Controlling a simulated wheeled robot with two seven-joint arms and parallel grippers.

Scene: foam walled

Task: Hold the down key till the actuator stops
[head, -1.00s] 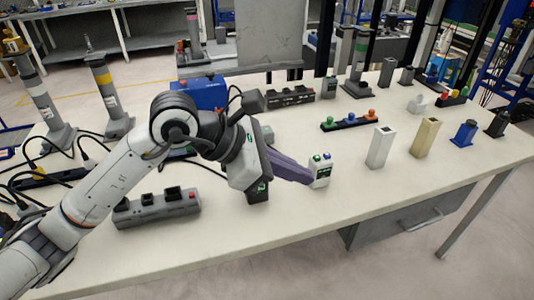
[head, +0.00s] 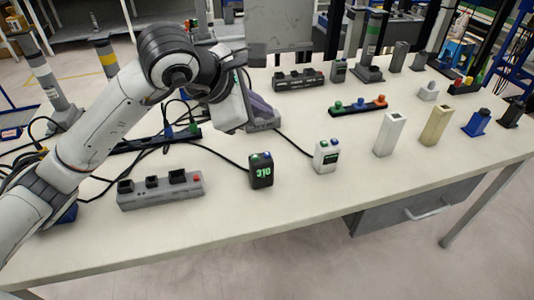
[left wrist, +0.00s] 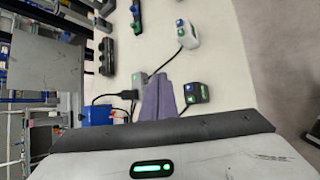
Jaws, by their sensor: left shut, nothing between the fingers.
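A black handset (head: 261,172) with a lit green readout, which looks like 310, stands on the white table. It has two small coloured keys on top and also shows in the left wrist view (left wrist: 196,93). A white handset (head: 326,158) with blue and green keys stands to its right; it also shows in the left wrist view (left wrist: 187,34). My left gripper (head: 265,121), with purple fingers, is shut and empty behind the black handset, apart from both handsets. Its fingers also show in the left wrist view (left wrist: 158,98). My right gripper is out of view.
A grey power strip (head: 160,191) lies at front left, with loose cables behind it. A strip with coloured knobs (head: 358,105) lies farther back. White (head: 390,135) and beige (head: 436,126) blocks stand at right. The table's front is clear.

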